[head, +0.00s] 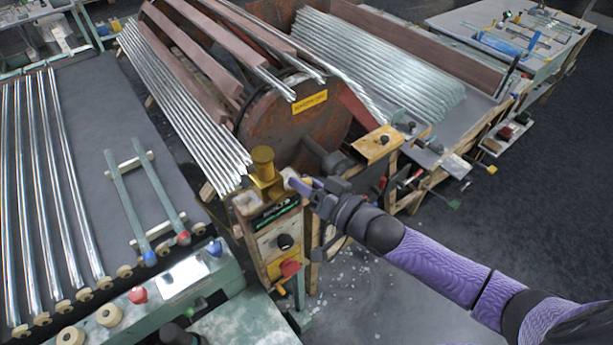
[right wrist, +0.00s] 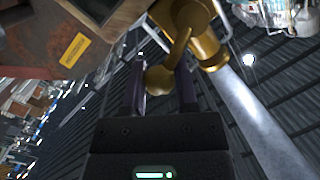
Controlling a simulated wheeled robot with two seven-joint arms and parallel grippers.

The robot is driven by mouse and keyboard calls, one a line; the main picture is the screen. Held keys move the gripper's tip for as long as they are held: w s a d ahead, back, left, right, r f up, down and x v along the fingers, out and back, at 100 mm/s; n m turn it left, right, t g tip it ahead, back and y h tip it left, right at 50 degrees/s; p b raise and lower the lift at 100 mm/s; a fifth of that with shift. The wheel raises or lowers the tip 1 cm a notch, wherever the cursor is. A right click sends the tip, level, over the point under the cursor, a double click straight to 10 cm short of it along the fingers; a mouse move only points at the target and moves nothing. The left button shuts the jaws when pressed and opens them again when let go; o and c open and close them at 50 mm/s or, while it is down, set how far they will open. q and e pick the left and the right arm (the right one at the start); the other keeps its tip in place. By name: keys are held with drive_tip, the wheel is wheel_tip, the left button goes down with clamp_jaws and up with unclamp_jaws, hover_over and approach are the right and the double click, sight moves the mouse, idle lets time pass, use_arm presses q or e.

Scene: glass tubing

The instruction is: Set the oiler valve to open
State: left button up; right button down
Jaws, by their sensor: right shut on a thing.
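The brass oiler (head: 263,163) stands on top of the narrow wooden control post, in front of the rusty drum. My right gripper (head: 301,185) is just right of the oiler, reaching in from the right. In the right wrist view, the oiler's brass body (right wrist: 188,18) is at the top, with its curved lever (right wrist: 178,55) hanging down. The lever's rounded end lies between the two fingers of my right gripper (right wrist: 161,88), which is shut on it. In the head view the lever is mostly hidden by the gripper. My left gripper is not in view.
The rusty drum (head: 296,125) with a yellow label stands close behind the oiler. Bundles of glass tubes (head: 180,105) lie left of it. The control post carries a black knob (head: 285,242) and a red knob (head: 290,268). Open floor (head: 375,290) is at the lower right.

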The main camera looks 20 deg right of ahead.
drive_tip(key=r+n+p, duration=0.2)
drive_tip(key=n+p, duration=0.1)
drive_tip(key=shift+s+a+h, duration=0.15)
drive_tip(key=shift+a+h, duration=0.2)
drive_tip(key=shift+h, duration=0.05)
drive_tip(key=n+p, duration=0.2)
drive_tip(key=shift+s+a+r+n+h+p, duration=0.15)
drive_tip(key=shift+a+r+n+h+p, duration=0.15)
drive_tip(key=shift+a+r+p, duration=0.1)
drive_tip(key=shift+s+a+r+n+h+p, duration=0.15)
drive_tip(key=shift+a+n+h+p, duration=0.2)
drive_tip(key=shift+n, duration=0.5)
drive_tip(key=shift+s+a+n+h+p, duration=0.1)
drive_tip(key=shift+a+n+h+p, duration=0.1)
drive_tip(key=shift+a+n+p, duration=0.35)
drive_tip(key=shift+s+a+r+n+h+p, duration=0.2)
drive_tip(key=shift+n+p, duration=0.3)
drive_tip(key=shift+n, duration=0.6)
drive_tip(key=shift+f, duration=0.1)
drive_tip(key=shift+c, duration=2)
unclamp_jaws()
